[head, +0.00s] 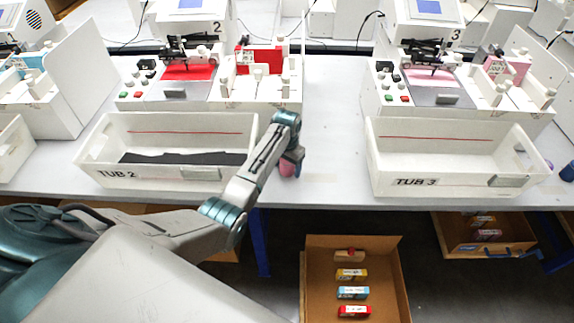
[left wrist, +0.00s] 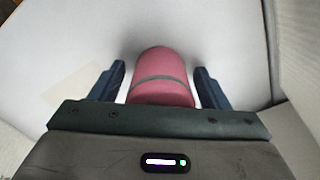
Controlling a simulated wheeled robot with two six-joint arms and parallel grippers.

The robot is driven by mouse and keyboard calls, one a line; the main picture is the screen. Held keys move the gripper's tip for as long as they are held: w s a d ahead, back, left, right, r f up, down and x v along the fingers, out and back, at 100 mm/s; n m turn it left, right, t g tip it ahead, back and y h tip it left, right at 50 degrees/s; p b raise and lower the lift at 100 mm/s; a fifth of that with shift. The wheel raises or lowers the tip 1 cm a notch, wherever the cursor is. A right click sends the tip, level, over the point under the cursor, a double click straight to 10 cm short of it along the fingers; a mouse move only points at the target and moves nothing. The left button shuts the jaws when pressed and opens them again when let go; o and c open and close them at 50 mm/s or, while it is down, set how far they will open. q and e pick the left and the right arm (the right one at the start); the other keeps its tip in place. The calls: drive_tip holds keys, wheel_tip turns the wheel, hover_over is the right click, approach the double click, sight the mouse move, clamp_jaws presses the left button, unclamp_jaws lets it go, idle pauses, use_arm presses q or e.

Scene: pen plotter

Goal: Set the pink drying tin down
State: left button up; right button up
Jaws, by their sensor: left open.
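The pink drying tin (left wrist: 162,78) is a pink cylinder with a grey band around it. In the left wrist view it rests on the white table, between the two open dark fingers of my left gripper (left wrist: 160,88). Gaps show between the tin and both fingers. In the head view my left gripper (head: 290,163) points down at the table between the two tubs, and only a bit of the pink tin (head: 287,170) shows below it. The rest of the tin is hidden by the gripper. My right gripper is in neither view.
White TUB 2 (head: 104,174), with black material inside, stands left of my gripper. White TUB 3 (head: 440,180) stands to its right. Plotter stations 2 (head: 165,100) and 3 (head: 390,103) stand behind them. Below the front edge is an open brown drawer (head: 330,251) with several small boxes.

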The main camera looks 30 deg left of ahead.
use_arm(q)
wheel_tip(320, 180, up, 11)
drive_tip(key=b, duration=0.2)
drive_tip(key=shift+b, duration=0.4)
drive_tip(key=shift+r, duration=0.65)
